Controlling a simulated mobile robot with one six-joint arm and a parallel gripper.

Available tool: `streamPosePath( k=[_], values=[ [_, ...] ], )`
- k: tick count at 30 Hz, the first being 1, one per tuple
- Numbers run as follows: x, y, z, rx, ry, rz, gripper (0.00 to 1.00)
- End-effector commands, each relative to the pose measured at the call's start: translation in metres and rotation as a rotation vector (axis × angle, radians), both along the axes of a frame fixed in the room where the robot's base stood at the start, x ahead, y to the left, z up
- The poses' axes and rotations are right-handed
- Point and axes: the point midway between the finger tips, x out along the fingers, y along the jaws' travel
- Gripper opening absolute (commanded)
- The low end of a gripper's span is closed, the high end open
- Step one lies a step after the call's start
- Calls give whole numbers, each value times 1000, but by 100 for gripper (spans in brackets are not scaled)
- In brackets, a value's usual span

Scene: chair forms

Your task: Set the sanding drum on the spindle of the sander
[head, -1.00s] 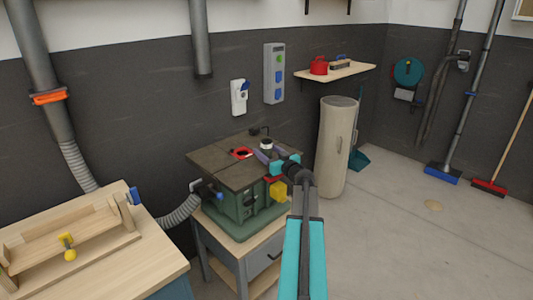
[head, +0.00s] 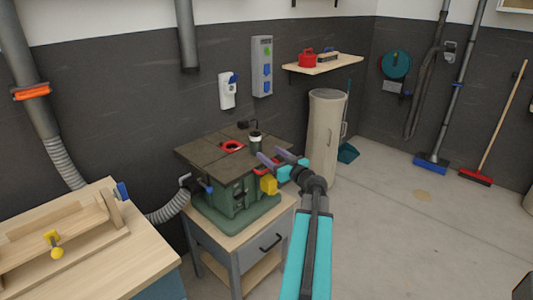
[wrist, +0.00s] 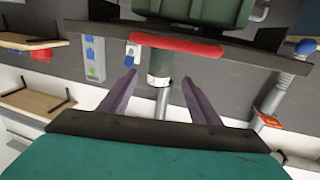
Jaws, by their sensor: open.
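The sander (head: 237,190) is a green machine with a dark flat table top (head: 205,152), standing on a grey cabinet. The sanding drum (head: 255,141), a dark green cylinder with a pale upper rim, stands upright over the right part of the table. I cannot make out the spindle, nor tell whether the drum is around it. My gripper (head: 277,158) is open and empty, just right of and in front of the drum. In the upside-down wrist view the drum (wrist: 159,67) appears between the two purple fingers, beyond their tips and apart from them.
A red ring (head: 232,146) lies in the table top left of the drum. A red bar (wrist: 178,45) runs along the table's edge. A yellow box (head: 268,185) is on the sander's side. A wooden bench (head: 125,240) stands at left.

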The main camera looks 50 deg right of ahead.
Motion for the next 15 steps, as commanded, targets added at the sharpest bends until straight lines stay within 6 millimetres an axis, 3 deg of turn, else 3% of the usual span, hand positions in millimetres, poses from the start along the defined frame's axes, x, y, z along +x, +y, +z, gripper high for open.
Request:
streamPosePath(
  k=[15],
  values=[
    [-10, 4, 0, -1, 0, 2, 57]
  ],
)
